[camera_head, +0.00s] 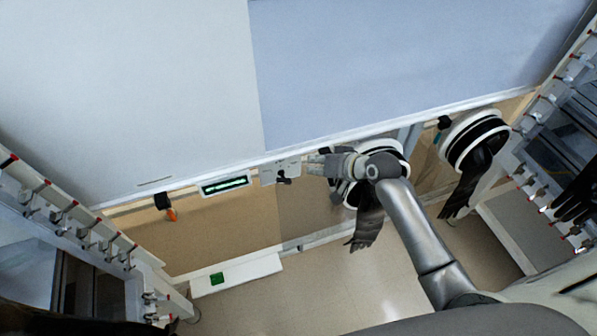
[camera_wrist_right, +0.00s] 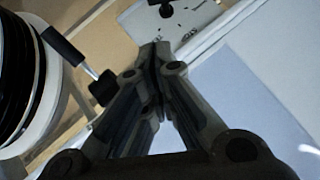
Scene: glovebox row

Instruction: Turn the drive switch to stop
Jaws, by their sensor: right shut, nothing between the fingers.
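A small light plate (camera_head: 267,175) with a black knob (camera_head: 284,180), which looks like the drive switch, sits on the front edge of the cabinet. The same plate also shows at the top of the right wrist view (camera_wrist_right: 190,22), with its black knob (camera_wrist_right: 166,9). My right gripper (camera_head: 312,165) is shut and empty, just to the right of the plate. In the wrist view its closed fingertips (camera_wrist_right: 155,47) point toward the plate with a visible gap to the knob. The knob's marked position is too small to read. My left gripper is not in view.
A black-handled lever (camera_wrist_right: 63,45) is close beside my right gripper. Glove ports with black gloves (camera_head: 367,222) hang below and right of it. A lit green display (camera_head: 225,185) and an orange-tipped part (camera_head: 171,213) are left. A white box with a green button (camera_head: 217,278) stands lower.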

